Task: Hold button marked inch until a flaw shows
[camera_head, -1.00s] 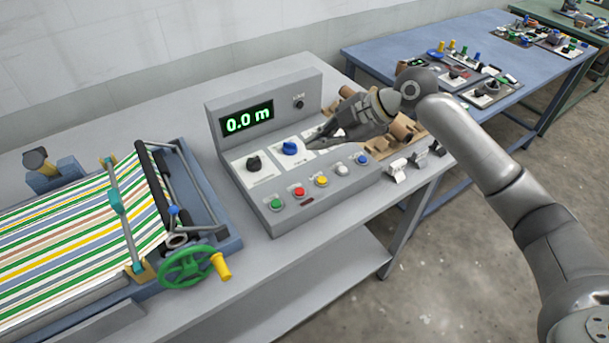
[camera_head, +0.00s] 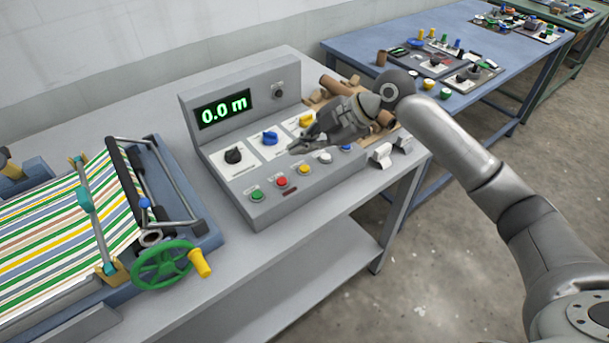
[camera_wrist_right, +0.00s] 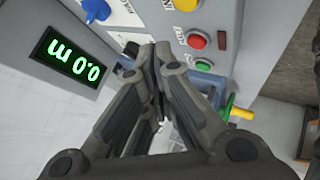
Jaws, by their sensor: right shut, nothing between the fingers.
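The grey console (camera_head: 215,165) has a row of buttons along its front: green (camera_head: 257,195), red (camera_head: 282,181), yellow (camera_head: 304,169), white (camera_head: 324,157) and blue (camera_head: 346,147). Their labels are too small to read in the head view. In the wrist view, the label by the yellow button (camera_wrist_right: 187,4) seems to start with "IN". The display (camera_head: 223,109) reads 0.0 m. My right gripper (camera_head: 293,150) is shut and empty, its tips above the panel between the blue knob (camera_head: 270,138) and the button row. Striped web (camera_head: 60,235) lies on the press at left.
The press has a green handwheel (camera_head: 163,265) with a yellow handle. A yellow knob (camera_head: 306,118) and a black knob (camera_head: 233,156) stand on the panel. Brown cylinders (camera_head: 335,86) lie behind my gripper. A blue table (camera_head: 500,60) with more parts stands beyond.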

